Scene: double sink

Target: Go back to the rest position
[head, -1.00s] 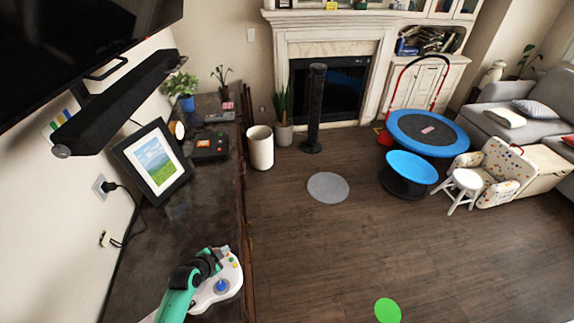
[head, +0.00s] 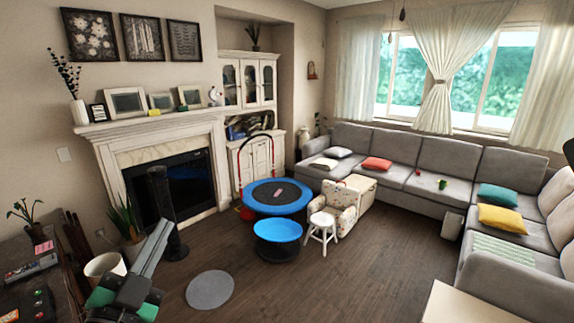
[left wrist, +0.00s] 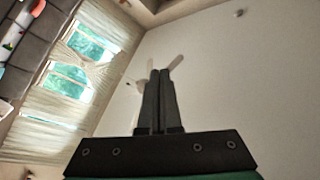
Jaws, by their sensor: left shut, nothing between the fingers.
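My left gripper (head: 164,228) rises from the lower left of the head view, with green and black parts at its base. Its long grey fingers are together, point upward and hold nothing. In the left wrist view, the closed fingers (left wrist: 160,76) stand upright against a pale wall and ceiling. My right gripper is not in view.
A dark table (head: 22,258) with small items is at the lower left. A white bin (head: 104,268) and a black tower (head: 162,205) stand behind my left gripper. A blue trampoline (head: 277,196) and grey sofa (head: 395,168) are farther off. Open floor lies in the middle.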

